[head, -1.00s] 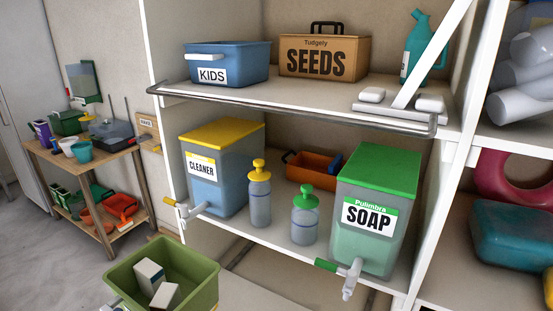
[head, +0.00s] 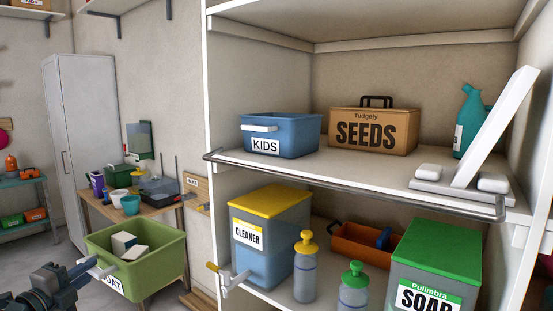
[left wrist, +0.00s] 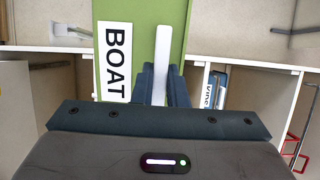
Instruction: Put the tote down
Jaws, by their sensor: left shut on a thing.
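The green tote (head: 140,275) is at the lower left of the head view, held up in front of the wooden bench. It looks roughly level and holds a couple of white box-like items (head: 124,243). My left gripper (head: 84,272) is shut on the tote's white handle. In the left wrist view the white handle (left wrist: 162,55) runs between the fingers (left wrist: 165,85), beside the BOAT label (left wrist: 114,60) on the green wall. The tote's underside is hidden. My right gripper is not in view.
The upper shelf (head: 370,175) holds a blue KIDS tote (head: 290,130), a SEEDS box (head: 375,130) and a teal bottle (head: 467,125), with bare board in front. A metal rail (head: 350,190) edges it. A cluttered bench (head: 160,205) stands behind.

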